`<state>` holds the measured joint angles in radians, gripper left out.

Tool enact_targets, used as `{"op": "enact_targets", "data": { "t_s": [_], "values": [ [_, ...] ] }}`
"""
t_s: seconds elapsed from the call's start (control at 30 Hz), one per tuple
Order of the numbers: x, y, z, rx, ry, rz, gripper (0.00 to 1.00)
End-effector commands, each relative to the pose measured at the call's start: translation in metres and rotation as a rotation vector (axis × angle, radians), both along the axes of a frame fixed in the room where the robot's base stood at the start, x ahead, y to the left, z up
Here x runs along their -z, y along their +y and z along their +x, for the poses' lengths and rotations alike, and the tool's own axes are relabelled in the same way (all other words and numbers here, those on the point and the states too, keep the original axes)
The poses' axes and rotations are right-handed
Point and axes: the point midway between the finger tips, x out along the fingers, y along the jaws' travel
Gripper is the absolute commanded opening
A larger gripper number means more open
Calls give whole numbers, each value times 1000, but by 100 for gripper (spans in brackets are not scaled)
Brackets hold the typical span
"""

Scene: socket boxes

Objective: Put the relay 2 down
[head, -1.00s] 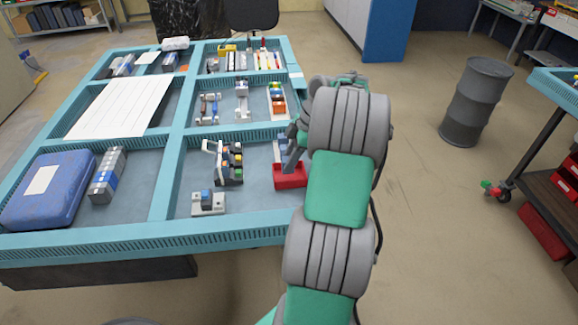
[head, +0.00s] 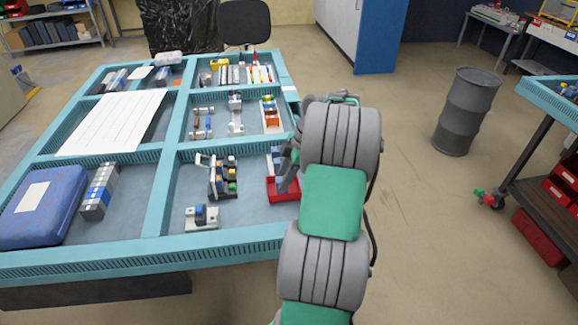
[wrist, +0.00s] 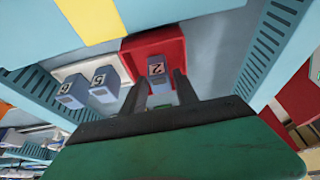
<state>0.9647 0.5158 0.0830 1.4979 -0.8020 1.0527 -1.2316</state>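The relay marked 2 (wrist: 157,71) is a small grey-blue block in the wrist view. It sits in or just over the red open box (wrist: 128,50), which shows in the head view too (head: 283,190). My gripper (wrist: 160,78) has one dark finger on each side of the relay, with what look like narrow gaps, so it appears open around it. In the head view my gripper (head: 289,172) is low over the red box, and my arm hides part of this area. I cannot tell if the relay rests on the box floor.
Left of the red box in the wrist view, two similar numbered relays (wrist: 103,83) stand on a pale base. The teal-rimmed table (head: 120,250) has dividers around its compartments. A blue case (head: 42,205) and small device parts (head: 203,217) lie to the left.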

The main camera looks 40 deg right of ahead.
Motion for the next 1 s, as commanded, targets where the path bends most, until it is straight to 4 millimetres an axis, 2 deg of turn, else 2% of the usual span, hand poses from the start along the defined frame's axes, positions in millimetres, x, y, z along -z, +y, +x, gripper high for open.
{"op": "enact_targets", "data": {
  "t_s": [0.3,0.4,0.57,0.67,0.77,0.87,0.9,0.97,1.0],
  "values": [
    [-79,-27,-17,3,-2,-2,36],
    [-96,-32,-21,2,-1,-2,36],
    [-104,-36,-24,2,0,-1,36],
    [-107,-28,-19,12,4,-1,36],
    [-124,14,4,75,28,-3,36],
    [-146,96,28,216,72,-6,36],
    [-152,133,30,289,90,-11,36],
    [-157,185,24,399,110,-19,36],
    [-157,216,14,472,119,-24,36]
  ]
}}
